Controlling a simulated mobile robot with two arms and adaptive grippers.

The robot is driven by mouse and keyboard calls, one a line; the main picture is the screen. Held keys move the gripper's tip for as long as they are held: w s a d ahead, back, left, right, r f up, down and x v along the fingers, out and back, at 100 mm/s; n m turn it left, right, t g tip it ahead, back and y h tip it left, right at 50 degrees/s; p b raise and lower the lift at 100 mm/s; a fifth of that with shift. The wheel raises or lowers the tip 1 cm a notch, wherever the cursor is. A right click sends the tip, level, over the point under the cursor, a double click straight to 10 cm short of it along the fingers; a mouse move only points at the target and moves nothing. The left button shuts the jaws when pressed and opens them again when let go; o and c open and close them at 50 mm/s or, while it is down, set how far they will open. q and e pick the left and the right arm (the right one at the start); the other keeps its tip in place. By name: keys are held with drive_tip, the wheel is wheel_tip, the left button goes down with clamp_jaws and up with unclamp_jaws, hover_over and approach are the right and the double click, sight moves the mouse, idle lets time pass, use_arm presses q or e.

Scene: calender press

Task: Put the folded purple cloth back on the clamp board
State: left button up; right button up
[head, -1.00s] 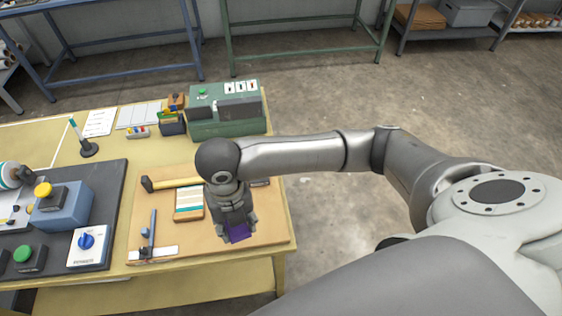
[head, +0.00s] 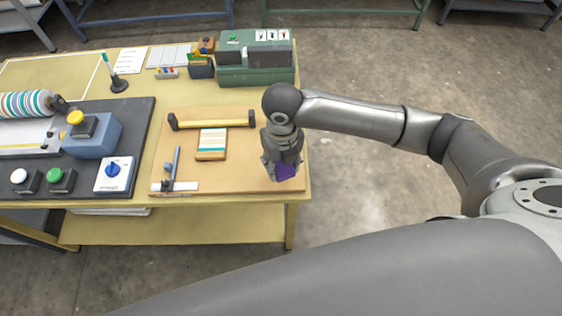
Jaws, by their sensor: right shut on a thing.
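The folded purple cloth (head: 287,172) is a small dark purple patch low between the fingers of my right gripper (head: 283,167). The gripper is shut on it and points down, and its fingers hide most of the cloth. Both are over the right part of the tan board (head: 230,180), near its right edge. I take this to be the clamp board. I cannot tell whether the cloth touches it. A yellow bar with black ends (head: 212,121) lies across the board's far part. My left gripper is not in view.
A striped block (head: 212,144) sits left of my gripper, and a small blue-handled tool (head: 174,168) is farther left. A green machine (head: 255,60) stands behind. A dark panel (head: 135,140) with buttons and a blue knob lies left. The board's front middle is clear.

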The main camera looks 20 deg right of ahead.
sight(281, 165)
drive_tip(key=w+f, duration=0.2)
drive_tip(key=w+d+f, duration=0.1)
drive_tip(key=f, duration=0.1)
drive_tip(key=shift+w+f+p, duration=0.3)
drive_tip(key=shift+w+p, duration=0.05)
drive_tip(key=shift+p, duration=0.05)
wheel_tip(281, 165, down, 2)
drive_tip(key=shift+a+f, duration=0.1)
drive_tip(key=shift+f, duration=0.45)
drive_tip(key=shift+f, duration=0.1)
drive_tip(key=o, duration=0.9)
